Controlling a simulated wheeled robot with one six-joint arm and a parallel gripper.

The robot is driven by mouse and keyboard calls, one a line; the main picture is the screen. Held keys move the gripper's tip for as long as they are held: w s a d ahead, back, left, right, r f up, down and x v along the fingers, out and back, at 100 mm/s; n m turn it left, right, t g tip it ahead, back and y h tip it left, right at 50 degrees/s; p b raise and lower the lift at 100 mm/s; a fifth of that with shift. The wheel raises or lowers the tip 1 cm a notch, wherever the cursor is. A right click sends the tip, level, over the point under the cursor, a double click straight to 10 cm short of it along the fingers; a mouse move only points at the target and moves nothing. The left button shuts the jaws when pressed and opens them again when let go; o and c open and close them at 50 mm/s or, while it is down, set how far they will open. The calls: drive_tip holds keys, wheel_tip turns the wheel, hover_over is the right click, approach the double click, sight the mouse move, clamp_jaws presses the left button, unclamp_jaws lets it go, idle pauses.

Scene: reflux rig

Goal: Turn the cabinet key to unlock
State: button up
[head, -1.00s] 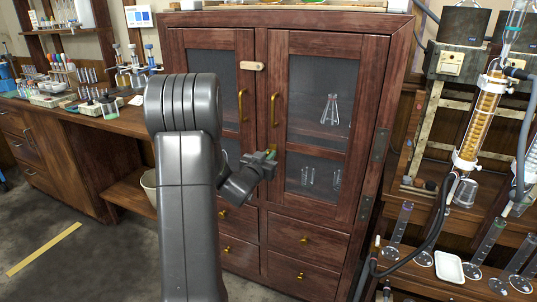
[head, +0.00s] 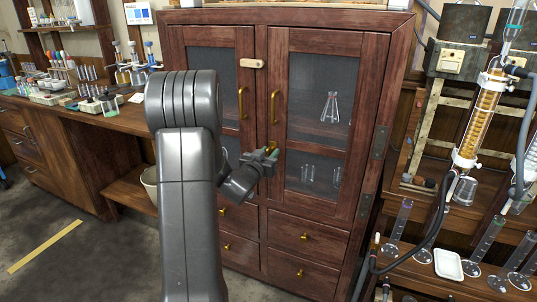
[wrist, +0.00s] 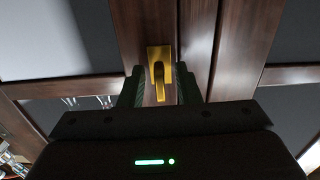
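The brass key (wrist: 159,82) sits in a small brass lock plate (wrist: 159,52) on the dark wood of the cabinet door. Its bow points down in the wrist view. My gripper (wrist: 160,90) is open, with one dark green finger on each side of the key and a gap on both sides. In the head view my gripper (head: 271,156) is at the inner edge of the right door, below the handles. Both cabinet doors (head: 320,145) are closed. The key is mostly hidden there by my gripper.
Brass handles (head: 274,108) rise just above my gripper. Drawers with brass knobs (head: 304,238) are below. A glassware rack (head: 440,120) stands to the right, and a cluttered workbench (head: 110,125) to the left. Open floor is at lower left.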

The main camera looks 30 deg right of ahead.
drive_tip(key=v, duration=1.3)
drive_tip(key=shift+s+a, duration=0.25)
drive_tip(key=shift+s, duration=0.05)
drive_tip(key=x, duration=1.3)
drive_tip(key=shift+w+d, duration=0.25)
drive_tip(key=shift+w, duration=0.05)
